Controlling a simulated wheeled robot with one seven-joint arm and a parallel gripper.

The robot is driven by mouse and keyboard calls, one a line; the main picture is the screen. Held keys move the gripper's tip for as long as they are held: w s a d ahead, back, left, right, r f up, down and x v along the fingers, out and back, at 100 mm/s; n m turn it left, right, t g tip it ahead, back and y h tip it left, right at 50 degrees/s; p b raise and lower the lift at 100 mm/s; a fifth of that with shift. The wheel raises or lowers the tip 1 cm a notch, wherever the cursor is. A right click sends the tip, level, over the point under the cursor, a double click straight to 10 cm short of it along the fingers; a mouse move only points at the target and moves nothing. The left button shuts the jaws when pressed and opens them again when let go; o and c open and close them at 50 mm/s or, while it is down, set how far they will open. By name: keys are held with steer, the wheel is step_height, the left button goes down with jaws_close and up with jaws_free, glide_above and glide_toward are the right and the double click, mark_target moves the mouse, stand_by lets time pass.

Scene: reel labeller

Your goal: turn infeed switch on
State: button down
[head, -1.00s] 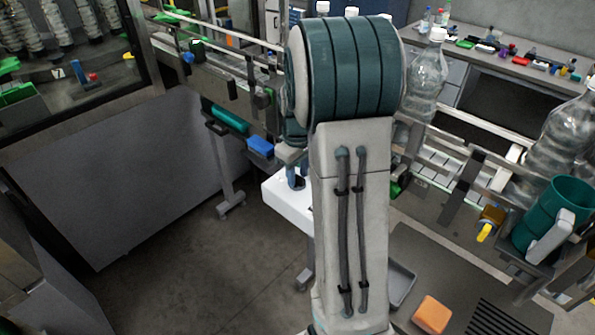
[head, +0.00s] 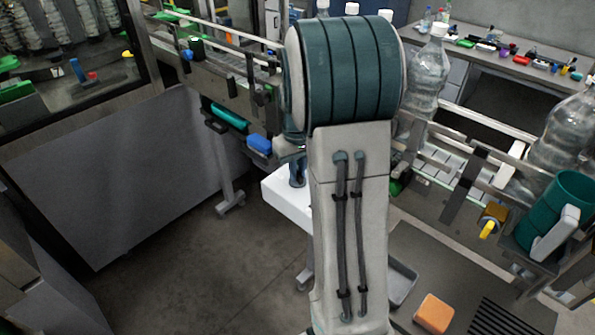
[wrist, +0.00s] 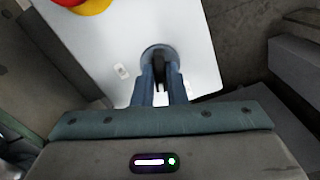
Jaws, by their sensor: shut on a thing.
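A white control box (head: 285,203) stands behind my arm in the head view. Its white face (wrist: 204,50) fills the middle of the wrist view. A round dark switch (wrist: 158,53) sits on this face. My gripper (wrist: 160,68) has its two blue fingers shut on the switch, one on each side. The fingers hide much of the switch, so I cannot tell its setting. In the head view, part of my gripper (head: 297,174) shows at the box, and my arm hides the rest.
A red and yellow button (wrist: 88,4) is on the box's upper left in the wrist view. A small pale plate (wrist: 121,71) lies left of the switch. A conveyor with bottles (head: 428,70) runs behind my arm. An orange block (head: 434,313) is at lower right.

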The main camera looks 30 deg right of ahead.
steer(key=m, duration=0.3)
steer(key=shift+m+b, duration=0.3)
steer(key=shift+b, duration=0.1)
steer(key=m, duration=0.3)
steer(key=shift+m, duration=0.3)
steer(key=m, duration=0.6)
steer(key=shift+m, duration=0.3)
steer(key=c, duration=1.5)
jaws_free()
steer(key=shift+o, duration=0.2)
steer(key=shift+r, duration=0.1)
step_height(320, 180, up, 14)
steer(key=b, duration=0.1)
steer(key=shift+b, duration=0.3)
